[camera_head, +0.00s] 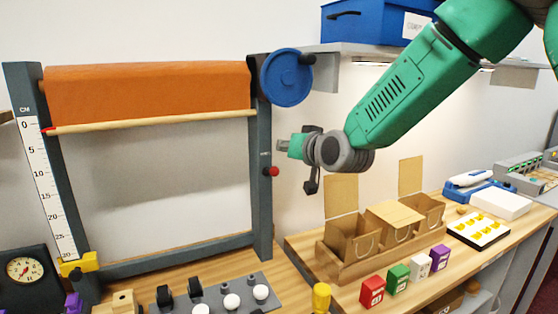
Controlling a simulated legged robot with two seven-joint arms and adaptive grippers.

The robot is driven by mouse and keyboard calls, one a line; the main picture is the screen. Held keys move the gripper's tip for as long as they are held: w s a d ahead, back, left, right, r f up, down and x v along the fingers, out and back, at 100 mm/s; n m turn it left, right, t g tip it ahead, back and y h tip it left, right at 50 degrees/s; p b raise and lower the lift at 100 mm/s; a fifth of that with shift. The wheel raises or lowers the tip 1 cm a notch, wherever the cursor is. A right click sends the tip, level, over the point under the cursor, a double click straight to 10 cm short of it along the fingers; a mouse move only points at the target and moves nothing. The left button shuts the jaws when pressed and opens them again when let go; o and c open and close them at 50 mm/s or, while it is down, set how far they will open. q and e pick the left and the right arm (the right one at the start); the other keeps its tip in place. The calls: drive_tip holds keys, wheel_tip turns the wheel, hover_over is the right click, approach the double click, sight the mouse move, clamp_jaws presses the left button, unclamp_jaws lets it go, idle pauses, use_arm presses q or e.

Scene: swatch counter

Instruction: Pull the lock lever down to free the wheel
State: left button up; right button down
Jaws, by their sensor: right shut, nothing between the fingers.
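The blue wheel (284,79) with a dark crank knob sits at the top of the frame's right post. Below it on that post (261,215) is a lever with a red knob (272,171). My right gripper (283,146) comes in from the right, shut and empty. Its tip points left and appears just above and slightly right of the red knob, below the wheel. A gap shows between tip and knob; I cannot tell the depth between them. An orange roll (150,92) with a wooden bar (150,122) hangs between the posts. My left gripper is not in view.
A wooden organiser with open-lidded boxes (400,222) stands below my right arm. Red (372,291), green, white and purple blocks sit in front of it. A grey board of knobs (215,296) and a yellow-handled tool (321,297) are at the front. A shelf holds a blue bin (365,22).

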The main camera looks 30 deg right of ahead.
sight(271, 171)
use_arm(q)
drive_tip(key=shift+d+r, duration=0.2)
use_arm(e)
drive_tip(key=shift+a+f, duration=0.2)
drive_tip(key=shift+f, duration=0.8)
drive_tip(key=shift+a+f, duration=0.15)
drive_tip(key=shift+f, duration=0.8)
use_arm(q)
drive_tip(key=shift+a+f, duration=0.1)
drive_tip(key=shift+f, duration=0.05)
use_arm(e)
drive_tip(key=shift+a, duration=0.15)
